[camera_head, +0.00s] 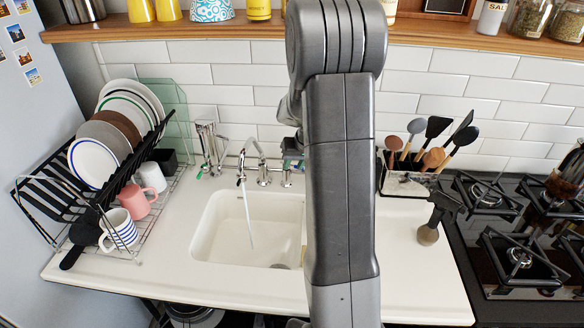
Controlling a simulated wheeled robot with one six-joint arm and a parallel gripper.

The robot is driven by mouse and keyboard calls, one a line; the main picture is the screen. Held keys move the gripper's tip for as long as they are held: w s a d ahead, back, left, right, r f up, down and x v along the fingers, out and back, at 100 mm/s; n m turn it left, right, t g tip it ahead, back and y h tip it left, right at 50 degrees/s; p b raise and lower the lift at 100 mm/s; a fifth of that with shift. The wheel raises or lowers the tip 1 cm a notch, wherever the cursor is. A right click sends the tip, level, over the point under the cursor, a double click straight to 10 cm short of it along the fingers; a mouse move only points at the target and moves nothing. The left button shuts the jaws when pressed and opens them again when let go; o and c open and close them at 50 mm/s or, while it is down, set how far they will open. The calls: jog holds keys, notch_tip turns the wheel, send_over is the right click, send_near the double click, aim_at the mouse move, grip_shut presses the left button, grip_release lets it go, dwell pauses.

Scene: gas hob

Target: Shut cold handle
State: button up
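The chrome tap (251,158) stands behind the white sink (213,222), and a thin stream of water (247,215) runs from its spout into the basin. Chrome fittings (264,178) stand at the tap's base, with another upright (286,178) just to their right. I cannot tell which is the cold handle; part of this area is hidden by my arm. My arm rises across the middle of the view and bends down behind itself. A dark part of my gripper (292,147) shows at the arm's left edge, close to the right-hand upright. Its fingers are mostly hidden, and contact cannot be judged.
A dish rack (75,208) with plates and mugs stands left of the sink. A utensil holder (403,183) and brush (429,234) are on the right, beside the gas hob (519,258). A wooden shelf (222,28) runs above.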

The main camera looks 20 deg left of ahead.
jog(key=v, duration=1.1)
jog(key=shift+b, duration=0.3)
jog(key=shift+s, duration=0.15)
